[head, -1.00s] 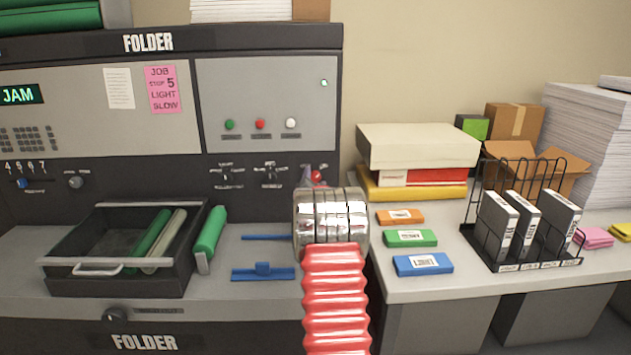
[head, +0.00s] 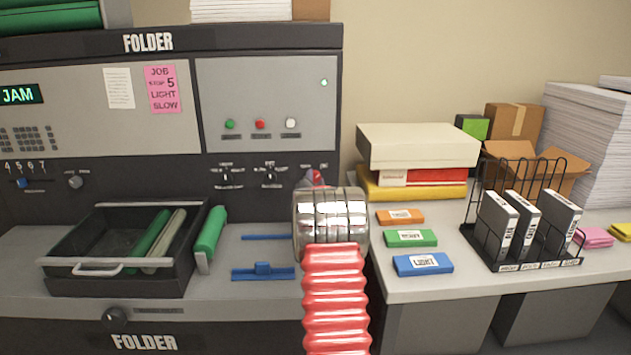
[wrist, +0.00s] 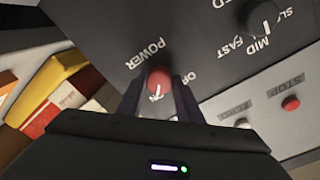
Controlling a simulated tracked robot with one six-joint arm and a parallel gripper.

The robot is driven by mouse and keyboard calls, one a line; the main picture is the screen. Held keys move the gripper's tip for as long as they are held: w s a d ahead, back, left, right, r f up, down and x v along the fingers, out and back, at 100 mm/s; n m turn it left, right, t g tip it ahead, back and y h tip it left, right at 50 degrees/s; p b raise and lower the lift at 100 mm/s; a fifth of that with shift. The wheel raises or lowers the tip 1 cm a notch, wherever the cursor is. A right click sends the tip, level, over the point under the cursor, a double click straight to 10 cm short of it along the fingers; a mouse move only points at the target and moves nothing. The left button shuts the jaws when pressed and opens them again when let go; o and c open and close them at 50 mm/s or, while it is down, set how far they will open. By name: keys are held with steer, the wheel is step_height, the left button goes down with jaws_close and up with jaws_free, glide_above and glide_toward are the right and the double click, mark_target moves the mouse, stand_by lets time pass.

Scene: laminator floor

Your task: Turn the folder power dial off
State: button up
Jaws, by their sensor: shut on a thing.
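The red power dial (wrist: 159,79) is on the folder's dark panel in the wrist view, beside the word POWER. Its white pointer mark points toward ON, at the lower side in this view; OFF is at its right. My gripper (wrist: 158,84) has one dark finger on each side of the dial and is shut on it. In the head view, only a small red part of the dial (head: 318,177) shows above my silver wrist, which hides the rest and most of my gripper. The folder (head: 270,85) fills the left of the head view.
A black speed dial (wrist: 262,17) marked MID and FAST is near the power dial. Two more panel dials (head: 270,177) sit left of my arm. A side table (head: 420,285) holds boxes and a wire rack.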

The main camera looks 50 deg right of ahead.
steer(key=shift+n, duration=0.3)
steer(key=n, duration=0.3)
steer(key=shift+f+n, duration=0.1)
steer(key=shift+n, duration=0.2)
steer(key=n, duration=0.4)
steer(key=shift+n+t, duration=0.3)
steer(key=shift+n, duration=0.1)
steer(key=n, duration=0.9)
steer(key=shift+w+a+f+t, duration=0.15)
steer(key=shift+a+t, duration=0.05)
steer(key=shift+t, duration=0.2)
steer(key=shift+n, duration=0.3)
steer(key=o, duration=1)
steer(key=shift+o, duration=0.2)
steer(key=shift+s, duration=0.2)
